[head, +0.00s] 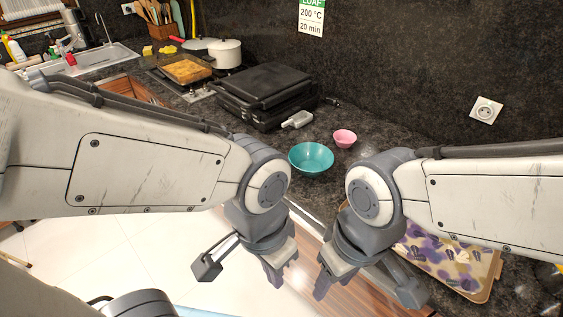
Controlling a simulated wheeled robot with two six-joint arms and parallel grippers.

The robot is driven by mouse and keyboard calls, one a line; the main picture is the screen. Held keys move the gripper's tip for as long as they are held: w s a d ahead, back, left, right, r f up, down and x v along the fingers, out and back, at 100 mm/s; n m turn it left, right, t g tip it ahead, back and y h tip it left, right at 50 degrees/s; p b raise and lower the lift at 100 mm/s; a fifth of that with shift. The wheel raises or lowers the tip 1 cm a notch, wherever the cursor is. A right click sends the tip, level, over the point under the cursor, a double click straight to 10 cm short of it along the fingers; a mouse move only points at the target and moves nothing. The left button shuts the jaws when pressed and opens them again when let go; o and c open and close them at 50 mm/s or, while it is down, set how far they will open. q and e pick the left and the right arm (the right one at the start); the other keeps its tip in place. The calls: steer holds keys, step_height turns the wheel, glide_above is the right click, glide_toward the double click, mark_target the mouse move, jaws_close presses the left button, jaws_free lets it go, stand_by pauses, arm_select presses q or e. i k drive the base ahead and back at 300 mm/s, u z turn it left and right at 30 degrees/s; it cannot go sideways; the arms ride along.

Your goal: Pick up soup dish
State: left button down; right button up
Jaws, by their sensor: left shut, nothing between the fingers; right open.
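A teal bowl (311,159), which fits the soup dish, sits upright on the dark counter beyond the gap between my two arms. It looks empty. A smaller pink bowl (344,138) stands behind it to the right. My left gripper (275,278) hangs fingers down in front of the counter edge, shut and empty. My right gripper (322,284) also points down at the counter's front, open and empty. Both grippers are lower in the picture than the teal bowl and apart from it.
A black grill (265,92) stands behind the bowls. A patterned tray (445,262) lies on the right, partly behind my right arm. A white pot (225,54), a baked dish (186,69) and a sink (98,57) are at the back left. Bare counter lies right of the pink bowl.

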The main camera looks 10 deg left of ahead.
mark_target(311, 160)
steer(key=u, duration=1.95)
steer(key=i, duration=1.05)
steer(key=z, duration=2.6)
